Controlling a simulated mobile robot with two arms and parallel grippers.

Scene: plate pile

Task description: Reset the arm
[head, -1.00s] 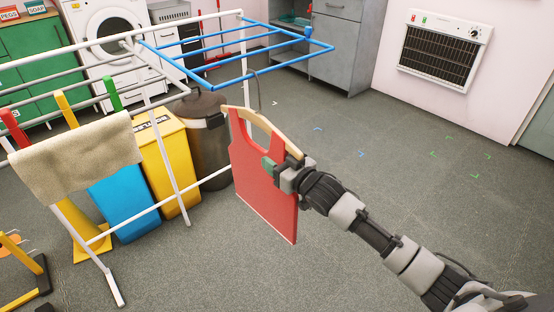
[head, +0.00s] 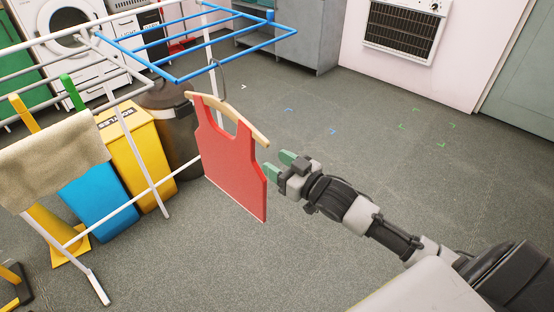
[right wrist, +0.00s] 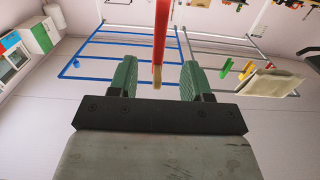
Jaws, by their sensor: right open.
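My right gripper (head: 279,164) is open and empty, just to the right of a red vest (head: 228,165) on a wooden hanger (head: 236,121). The hanger's hook hangs from the blue bars (head: 222,70) of the drying rack. In the right wrist view the two green fingers (right wrist: 157,80) are spread. The edge of the red vest (right wrist: 161,40) shows beyond and between them, with the hanger's wooden end (right wrist: 157,78) nearest. My left gripper is not in view.
A beige towel (head: 48,160) hangs over the rack's white bars. Yellow (head: 133,155) and blue (head: 100,206) bins and a dark bin (head: 172,130) stand behind the rack. A wall heater (head: 403,30) is at the back. The floor right of the vest is clear.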

